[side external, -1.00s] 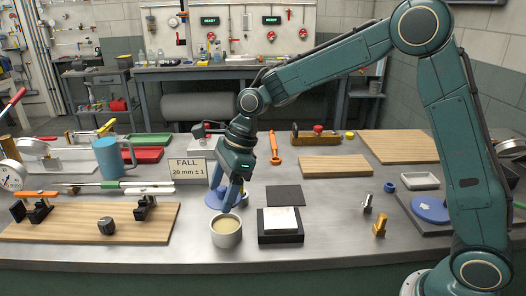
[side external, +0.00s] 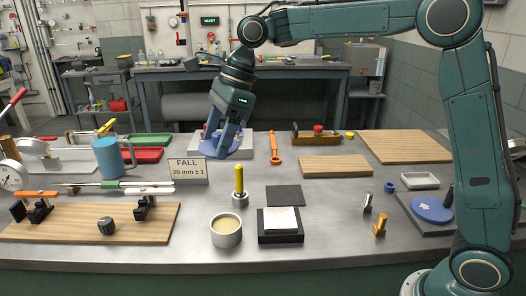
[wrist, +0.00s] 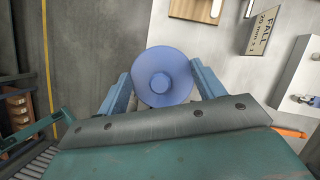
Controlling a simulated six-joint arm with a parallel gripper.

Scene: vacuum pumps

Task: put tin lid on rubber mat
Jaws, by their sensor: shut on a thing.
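The tin lid (side external: 212,150), a blue round disc, is held in the air above the left-centre of the bench. In the wrist view the lid (wrist: 162,62) shows its round raised centre between two blue fingers. My gripper (side external: 224,146) is shut on it, and the fingers partly cover it in the side view. The rubber mat (side external: 285,195), a flat dark square, lies bare on the bench, lower and to the right of the lid. An open tin (side external: 226,232) with pale contents stands near the front.
A yellow upright pin (side external: 239,180) in a metal base stands left of the mat. A black block with a white pad (side external: 281,220) lies in front of the mat. The FALL sign (side external: 187,170) stands to the left. Bench space right of the mat is clear.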

